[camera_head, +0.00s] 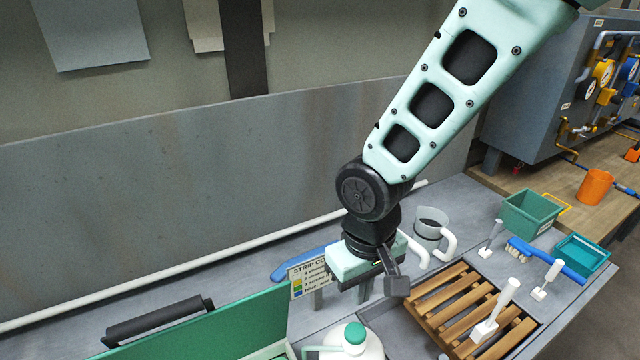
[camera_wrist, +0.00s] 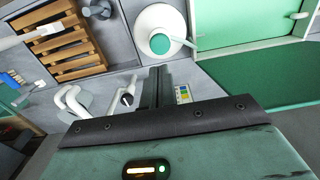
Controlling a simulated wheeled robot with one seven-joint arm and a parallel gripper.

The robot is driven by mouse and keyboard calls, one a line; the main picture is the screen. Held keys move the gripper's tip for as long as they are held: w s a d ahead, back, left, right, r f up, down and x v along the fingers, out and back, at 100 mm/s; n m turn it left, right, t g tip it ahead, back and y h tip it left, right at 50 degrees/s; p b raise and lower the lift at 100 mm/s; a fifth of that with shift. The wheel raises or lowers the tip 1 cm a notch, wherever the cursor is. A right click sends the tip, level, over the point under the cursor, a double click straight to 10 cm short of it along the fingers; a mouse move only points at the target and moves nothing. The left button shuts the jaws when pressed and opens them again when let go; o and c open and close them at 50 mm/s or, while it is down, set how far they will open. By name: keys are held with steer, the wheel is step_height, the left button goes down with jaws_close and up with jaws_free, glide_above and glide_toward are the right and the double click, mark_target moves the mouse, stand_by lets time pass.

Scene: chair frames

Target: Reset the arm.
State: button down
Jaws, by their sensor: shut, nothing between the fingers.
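My arm reaches down from the upper right in the head view. My gripper (camera_head: 362,293) hangs over the grey bench, behind the white jug and beside the slatted wooden rack; part of it is hidden by its own housing. In the wrist view the dark fingers of my gripper (camera_wrist: 156,82) are together and hold nothing.
A white jug with a green cap (camera_head: 355,334), a green-lidded case (camera_head: 215,325) and a wooden rack (camera_head: 470,307) surround it. A grey mug (camera_head: 430,222), green bins (camera_head: 531,213) and a strip chart sign (camera_head: 307,275) stand nearby. A grey wall panel (camera_head: 200,185) rises behind.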

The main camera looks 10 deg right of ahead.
steer(key=s+d+f+n+b, duration=0.1)
steer(key=s+d+f+b, duration=0.1)
steer(key=s+b, duration=0.4)
steer(key=s+d+f+n+b, duration=0.2)
steer(key=s+b, duration=0.4)
steer(key=b, duration=0.1)
steer(key=shift+y, duration=0.3)
